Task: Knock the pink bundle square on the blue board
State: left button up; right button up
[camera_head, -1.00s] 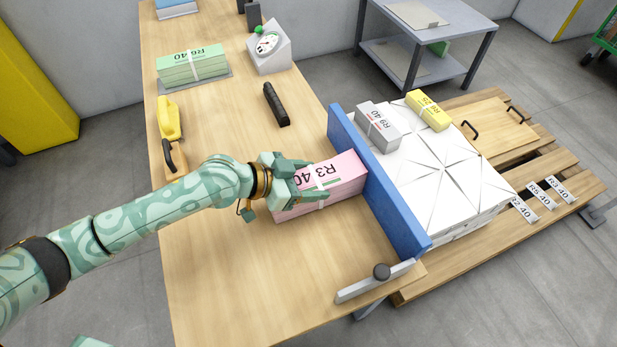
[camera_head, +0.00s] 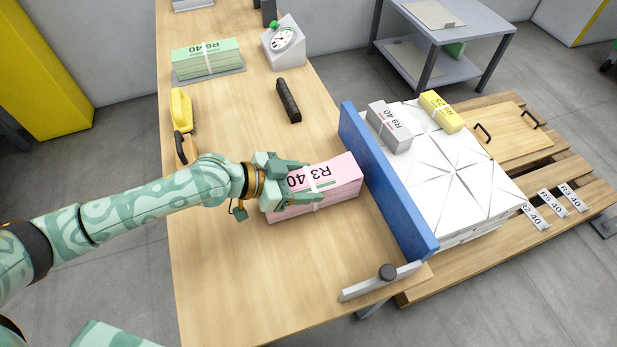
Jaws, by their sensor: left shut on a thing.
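The pink bundle (camera_head: 340,184), labelled R3 40 and tied with a white band, is on the wooden bench near its right edge. The blue board (camera_head: 385,183) stands upright along that edge. The far right end of the bundle is close to the board; I cannot tell whether they touch. My left gripper (camera_head: 300,185) is shut on the left part of the bundle, its fingers over the near and far sides. The fingers hide part of the bundle. My right gripper is not in view.
A green bundle (camera_head: 207,59), a dial scale (camera_head: 284,42), a black tool (camera_head: 288,100) and a yellow tool (camera_head: 181,110) are farther back. A white stack (camera_head: 460,180) sits beyond the board. The near bench is clear.

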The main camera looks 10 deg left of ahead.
pick_arm(q)
jog(key=shift+w+r, duration=0.1)
jog(key=shift+r, duration=0.05)
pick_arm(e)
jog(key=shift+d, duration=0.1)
